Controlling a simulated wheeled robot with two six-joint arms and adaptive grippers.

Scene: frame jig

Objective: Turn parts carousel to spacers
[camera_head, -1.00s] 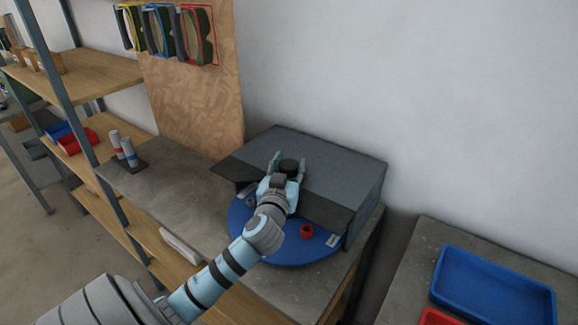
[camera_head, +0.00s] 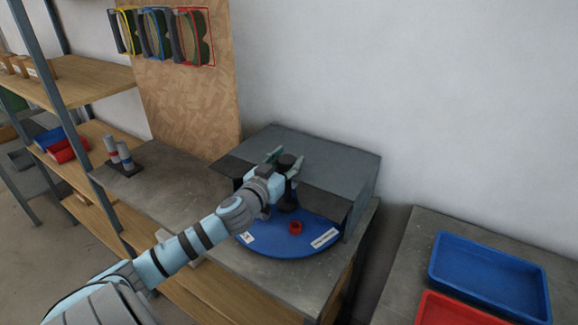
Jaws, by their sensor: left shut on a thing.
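The parts carousel is a round blue turntable (camera_head: 285,246) on the grey bench, its rear half under a grey hood. A small red ring-shaped part (camera_head: 295,227) sits on its front, near a white label (camera_head: 325,238) at the right rim; another label (camera_head: 247,238) lies at the left. Their print is too small to read. A dark upright knob (camera_head: 288,161) stands at the hood's front on a black post. My left gripper (camera_head: 286,163) is shut on this knob, one finger on each side. My forearm hides the carousel's left part. My right gripper is out of view.
The grey hood (camera_head: 335,165) covers the back of the carousel. Blue (camera_head: 490,274) and red (camera_head: 455,309) trays lie on the right bench. Grey cylinders (camera_head: 119,153) stand at the left of the carousel bench. Goggles hang on a board behind.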

